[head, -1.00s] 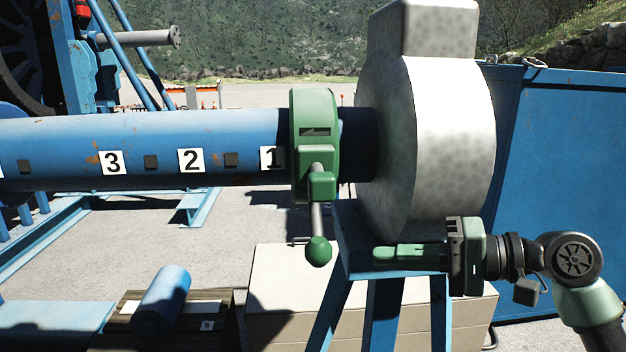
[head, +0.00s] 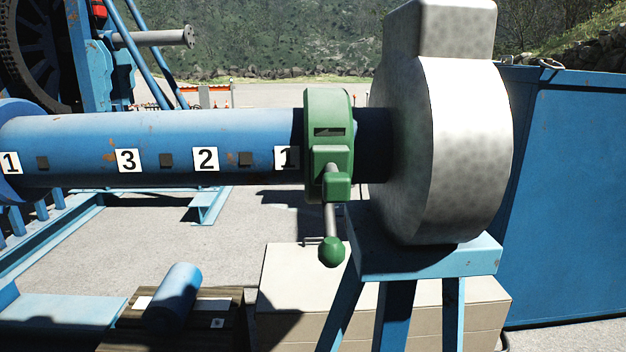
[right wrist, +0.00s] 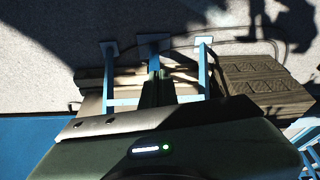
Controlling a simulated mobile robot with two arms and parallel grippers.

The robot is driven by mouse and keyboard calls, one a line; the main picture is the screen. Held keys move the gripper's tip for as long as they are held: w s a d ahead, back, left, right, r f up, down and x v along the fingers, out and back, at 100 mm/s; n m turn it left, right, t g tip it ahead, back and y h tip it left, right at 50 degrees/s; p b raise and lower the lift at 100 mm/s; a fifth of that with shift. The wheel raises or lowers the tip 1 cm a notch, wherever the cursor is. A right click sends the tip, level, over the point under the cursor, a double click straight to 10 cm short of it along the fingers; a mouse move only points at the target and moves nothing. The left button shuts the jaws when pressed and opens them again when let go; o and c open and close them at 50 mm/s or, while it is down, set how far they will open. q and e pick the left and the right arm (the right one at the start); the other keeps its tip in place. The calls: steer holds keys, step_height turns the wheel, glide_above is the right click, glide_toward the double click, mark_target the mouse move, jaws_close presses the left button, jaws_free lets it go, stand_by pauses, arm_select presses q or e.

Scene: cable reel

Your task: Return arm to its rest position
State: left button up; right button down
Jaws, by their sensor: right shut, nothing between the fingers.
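My right gripper (right wrist: 155,88) shows in the right wrist view, with its fingers together and nothing between them. Its dark housing fills the lower part of that view. It points down over the ground near a blue stand (right wrist: 204,72), apparently well above it. In the head view neither gripper nor arm is in sight. The green clamp collar (head: 328,110) sits around the blue shaft (head: 75,135), beside the grey bearing housing (head: 470,140). Its handle with a green knob (head: 332,252) hangs down.
A blue container (head: 570,190) stands at the right. The blue stand (head: 430,262) carries the grey housing. Pale boxes (head: 285,275) lie behind its legs. A blue cylinder (head: 172,295) rests on a wooden pallet (head: 222,335) at the lower left. Paving between them is open.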

step_height(320, 180, down, 31)
steer(key=s+g+b, duration=0.2)
steer(key=s+b, duration=0.1)
steer(key=b, duration=0.2)
steer(key=s+d+f+b, duration=0.3)
steer(key=s+f, duration=1.3)
steer(key=f, duration=0.3)
steer(key=shift+s+d+f+g+h, duration=0.2)
steer(key=shift+f+g+h, duration=0.1)
steer(key=shift+g, duration=0.1)
